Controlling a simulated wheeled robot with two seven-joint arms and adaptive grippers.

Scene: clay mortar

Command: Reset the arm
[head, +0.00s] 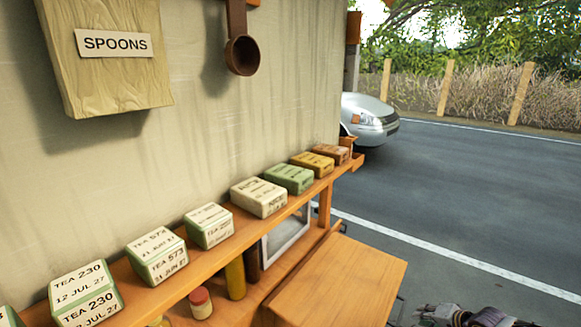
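My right gripper (438,314) shows at the bottom edge on the right, cut off by the frame. It is dark grey and metallic, beside the front right of the wooden table (345,283), and appears apart from it. Whether its fingers are open or shut is not clear, and I see nothing held in it. My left gripper and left arm are out of view. No clay mortar shows in this view.
A wooden shelf (150,293) along the wall bears a row of labelled tea boxes (158,256). Jars, including a red-lidded one (201,303), stand below. A spoons box (108,50) and ladle (242,55) hang above. Open road (470,190) lies right, with a silver car (368,119).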

